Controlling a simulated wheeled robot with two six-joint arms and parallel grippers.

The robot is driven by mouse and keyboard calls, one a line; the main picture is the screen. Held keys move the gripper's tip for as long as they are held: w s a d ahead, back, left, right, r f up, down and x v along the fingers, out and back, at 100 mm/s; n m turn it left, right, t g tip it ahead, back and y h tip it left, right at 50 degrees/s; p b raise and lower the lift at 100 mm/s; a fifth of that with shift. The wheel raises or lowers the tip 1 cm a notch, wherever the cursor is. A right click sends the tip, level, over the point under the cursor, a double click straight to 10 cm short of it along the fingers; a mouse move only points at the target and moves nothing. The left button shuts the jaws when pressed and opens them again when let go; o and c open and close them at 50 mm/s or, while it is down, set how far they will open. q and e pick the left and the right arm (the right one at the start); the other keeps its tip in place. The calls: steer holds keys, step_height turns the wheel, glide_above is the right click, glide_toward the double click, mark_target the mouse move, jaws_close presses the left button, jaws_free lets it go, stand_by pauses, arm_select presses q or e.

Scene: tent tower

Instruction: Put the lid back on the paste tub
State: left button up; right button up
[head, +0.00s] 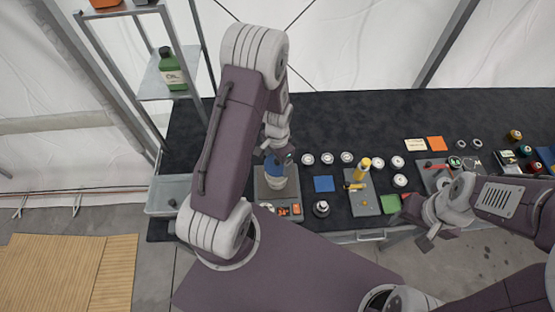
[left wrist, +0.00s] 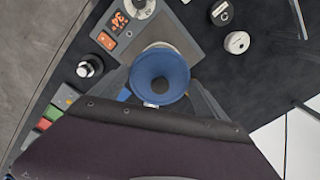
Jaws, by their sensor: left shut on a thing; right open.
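My left gripper (head: 277,160) is shut on a blue funnel-shaped cup (left wrist: 160,76). It holds the cup above a grey scale (head: 290,187); part of the cup also shows in the head view (head: 273,163). A white round piece (head: 276,183) shows under the cup on the scale. My right gripper (head: 430,226) is open and appears empty, at the table's front edge on the right. Beyond it, a small round green-and-white container (head: 455,162) sits beside a ring-like round piece (head: 472,165). I cannot tell for sure which items are the paste tub and its lid.
Several white round tins (head: 347,158) stand along the middle of the dark table. A shelf with a green bottle (head: 172,74) is at left. The back of the table is clear.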

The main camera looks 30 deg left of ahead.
mark_target(276, 165)
arm_select(q)
step_height(276, 165, down, 5)
steer(key=b, duration=0.3)
steer(key=shift+a+r, duration=0.1)
steer(key=shift+r, duration=0.05)
steer(key=shift+s, duration=0.15)
stand_by(0.6)
stand_by(0.6)
stand_by(0.7)
steer(key=o, duration=1.1)
steer(key=shift+o, duration=0.2)
